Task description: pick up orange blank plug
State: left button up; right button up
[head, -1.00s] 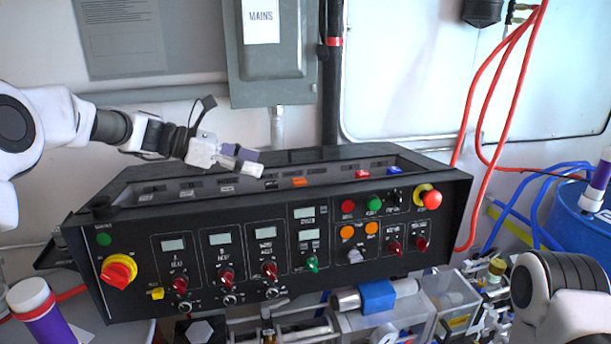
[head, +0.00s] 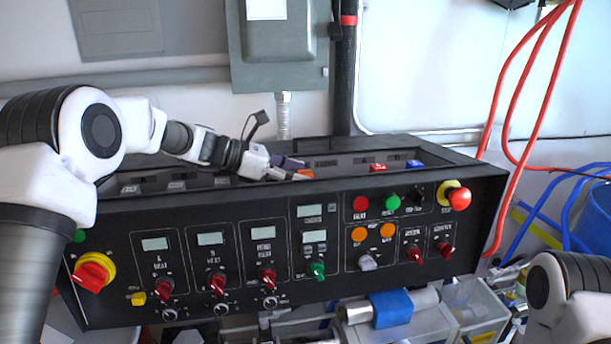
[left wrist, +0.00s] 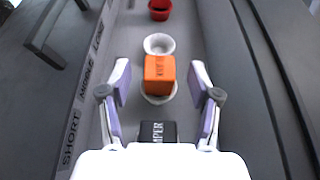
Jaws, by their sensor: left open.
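The orange blank plug (left wrist: 159,70) sits in the recessed tray on top of the black control console, on a round white seat. In the left wrist view it lies between and a little beyond the open fingers of my left gripper (left wrist: 160,95), apart from both. In the head view the plug (head: 303,174) shows at the fingertips of my left gripper (head: 288,168), which reaches into the tray from the left. My right gripper is not in view; part of my right arm shows at the lower right.
A black block (left wrist: 157,132) lies nearer in the tray, and an empty white ring (left wrist: 159,44) and a red cup-like piece (left wrist: 160,9) lie beyond the plug. Red (head: 378,168) and blue (head: 414,164) plugs stand farther right. The tray's walls are close on both sides.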

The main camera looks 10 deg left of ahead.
pick_arm(q)
jog(key=shift+w+d+f, duration=0.25)
jog(key=shift+d+f, duration=0.05)
jog(key=shift+d, duration=0.15)
jog(key=shift+s, duration=0.1)
grip_shut()
